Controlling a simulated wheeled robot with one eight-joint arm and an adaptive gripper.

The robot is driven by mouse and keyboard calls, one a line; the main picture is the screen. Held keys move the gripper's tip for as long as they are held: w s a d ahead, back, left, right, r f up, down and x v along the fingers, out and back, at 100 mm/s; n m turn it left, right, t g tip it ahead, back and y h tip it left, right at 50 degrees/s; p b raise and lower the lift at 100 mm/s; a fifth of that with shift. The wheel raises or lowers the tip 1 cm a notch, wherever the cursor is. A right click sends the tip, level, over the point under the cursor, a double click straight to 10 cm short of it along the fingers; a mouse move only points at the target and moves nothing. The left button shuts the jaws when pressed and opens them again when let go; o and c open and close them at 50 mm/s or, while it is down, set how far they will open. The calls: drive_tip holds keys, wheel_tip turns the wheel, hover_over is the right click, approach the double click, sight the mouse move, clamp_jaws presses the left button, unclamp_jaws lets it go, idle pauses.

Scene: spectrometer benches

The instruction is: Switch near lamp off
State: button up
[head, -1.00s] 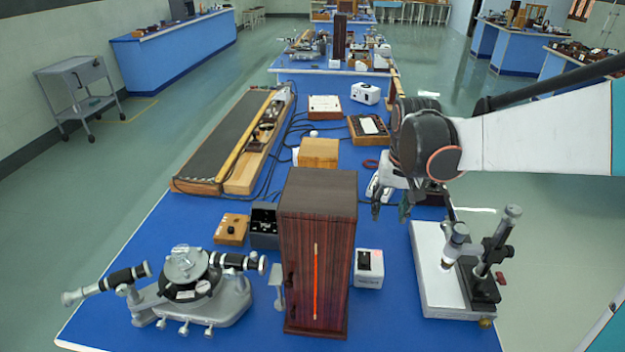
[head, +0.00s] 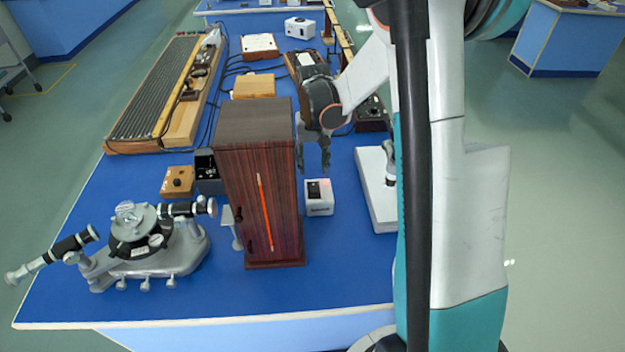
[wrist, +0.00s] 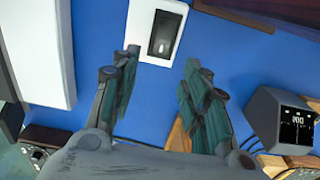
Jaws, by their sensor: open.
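The near lamp is a tall dark wooden housing (head: 236,165) with a glowing orange-red vertical slit (head: 265,212) in the head view. A small white box with a black rocker switch (head: 319,197) stands on the blue bench just right of the housing. In the wrist view the switch box (wrist: 143,47) is at the top middle, with its black rocker (wrist: 164,34) facing the camera. My gripper (head: 314,168) hangs fingers down above and slightly behind the switch box, apart from it. In the wrist view its green-padded fingers (wrist: 162,61) are spread and hold nothing.
A spectrometer (head: 140,245) stands at the front left. A white-based stand (head: 376,185) is right of the switch box, partly hidden by my arm. A black meter box (head: 207,172) and a small wooden box (head: 177,182) lie left of the housing.

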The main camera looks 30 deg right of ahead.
sight(313, 182)
wheel_tip(313, 182, down, 6)
drive_tip(key=shift+f+b, duration=0.1)
drive_tip(key=shift+b, duration=0.65)
